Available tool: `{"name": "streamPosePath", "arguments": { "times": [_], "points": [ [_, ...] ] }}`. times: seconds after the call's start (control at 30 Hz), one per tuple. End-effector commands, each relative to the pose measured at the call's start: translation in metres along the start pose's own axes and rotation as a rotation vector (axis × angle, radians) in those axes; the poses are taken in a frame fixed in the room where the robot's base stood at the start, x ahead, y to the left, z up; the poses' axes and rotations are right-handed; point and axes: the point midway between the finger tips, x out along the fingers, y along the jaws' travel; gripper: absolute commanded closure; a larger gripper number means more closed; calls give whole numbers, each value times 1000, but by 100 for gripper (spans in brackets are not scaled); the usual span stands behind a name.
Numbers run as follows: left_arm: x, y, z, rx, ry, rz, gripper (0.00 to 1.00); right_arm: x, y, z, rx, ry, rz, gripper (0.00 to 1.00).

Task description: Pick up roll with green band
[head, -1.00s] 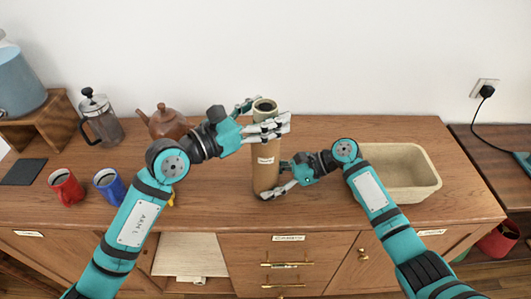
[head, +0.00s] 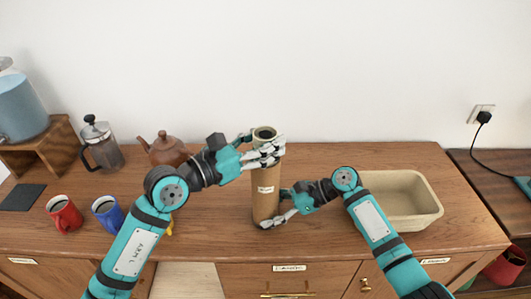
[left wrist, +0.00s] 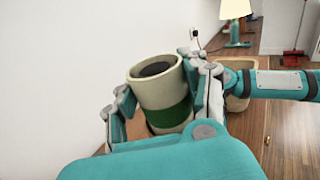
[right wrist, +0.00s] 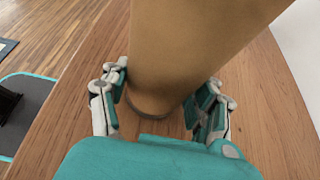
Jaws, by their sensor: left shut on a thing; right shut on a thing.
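The roll (head: 265,177) is a tall brown tube with a pale label, upright over the wooden counter. Its pale open top end shows in the left wrist view (left wrist: 158,92), with the green band (left wrist: 169,115) just below. My left gripper (head: 265,152) is shut on the upper part, fingers on both sides. My right gripper (head: 275,218) is shut on the lower end, fingers on both sides in the right wrist view (right wrist: 163,95). The left fingers hide the band in the head view. I cannot tell whether the roll's bottom touches the counter.
On the counter (head: 330,240), a beige tray (head: 432,208) stands right. A red mug (head: 64,213), blue mug (head: 108,212), brown teapot (head: 165,150) and French press (head: 101,146) stand left. A white wall (head: 300,70) is behind. The front middle is clear.

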Motion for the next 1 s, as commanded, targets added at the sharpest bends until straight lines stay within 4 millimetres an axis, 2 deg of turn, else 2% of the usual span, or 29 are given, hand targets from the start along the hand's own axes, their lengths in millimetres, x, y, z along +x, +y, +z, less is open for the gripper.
{"name": "streamPosePath", "arguments": {
  "times": [0.17, 0.27, 0.5, 0.7, 0.9, 1.0],
  "points": [
    [0, 0, 38, 8, -13, 0, 100, 0, 0, 0, 0, 1, 0, 57],
    [0, -1, 68, 10, -15, 0, 100, 0, 0, 0, 0, 1, 0, 57],
    [-1, -1, 152, 11, -15, 1, 100, 0, 0, 0, 0, 1, 0, 57],
    [-1, -1, 213, 8, -12, 2, 100, 0, 0, 0, 1, 1, 0, 57],
    [-2, -1, 254, 4, -9, 1, 100, 0, 0, 0, 1, 1, 0, 57],
    [-1, -1, 265, 2, -7, 1, 100, 0, 0, 0, 1, 1, 1, 57]
  ]
}}
